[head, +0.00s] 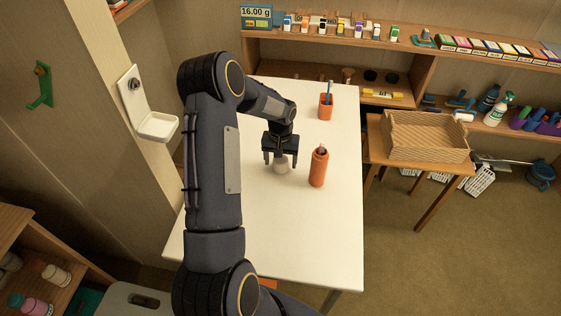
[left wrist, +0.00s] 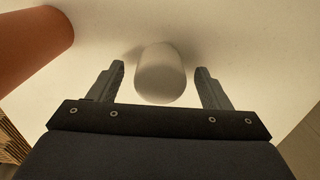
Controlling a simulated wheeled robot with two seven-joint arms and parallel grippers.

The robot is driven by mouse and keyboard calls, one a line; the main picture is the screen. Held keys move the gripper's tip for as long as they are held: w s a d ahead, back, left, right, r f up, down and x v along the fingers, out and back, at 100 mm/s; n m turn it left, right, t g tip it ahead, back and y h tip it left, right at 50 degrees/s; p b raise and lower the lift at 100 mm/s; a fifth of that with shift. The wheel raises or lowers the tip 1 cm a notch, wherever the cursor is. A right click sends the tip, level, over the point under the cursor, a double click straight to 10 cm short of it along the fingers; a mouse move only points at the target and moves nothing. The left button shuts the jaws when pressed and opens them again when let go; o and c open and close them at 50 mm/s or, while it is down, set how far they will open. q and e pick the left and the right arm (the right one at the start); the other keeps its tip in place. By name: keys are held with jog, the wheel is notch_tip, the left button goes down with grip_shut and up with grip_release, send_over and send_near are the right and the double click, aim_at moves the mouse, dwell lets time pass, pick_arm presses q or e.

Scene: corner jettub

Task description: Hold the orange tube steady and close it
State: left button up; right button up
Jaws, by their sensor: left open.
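An orange tube (head: 318,168) stands upright on the white table, with a narrow dark thing showing at its top. It also shows at the upper left of the left wrist view (left wrist: 30,48). A pale grey-white rounded piece (head: 281,165) is on the table left of the tube; I cannot tell for certain that it is the tube's cap. My left gripper (head: 281,160) is open above this piece. In the left wrist view the piece (left wrist: 160,75) sits between the open fingers, with gaps on both sides. My right gripper is not in view.
An orange cup (head: 326,106) holding a blue item stands at the back of the white table (head: 300,235). The table's front half is largely clear. A wicker basket (head: 425,135) sits on a wooden side table at right. Shelves with small boxes and bottles line the back.

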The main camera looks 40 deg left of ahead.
pick_arm(q)
jog(key=c, duration=1.1)
notch_tip(320, 180, up, 10)
jog(key=shift+r+b, duration=0.1)
jog(key=shift+b, duration=0.25)
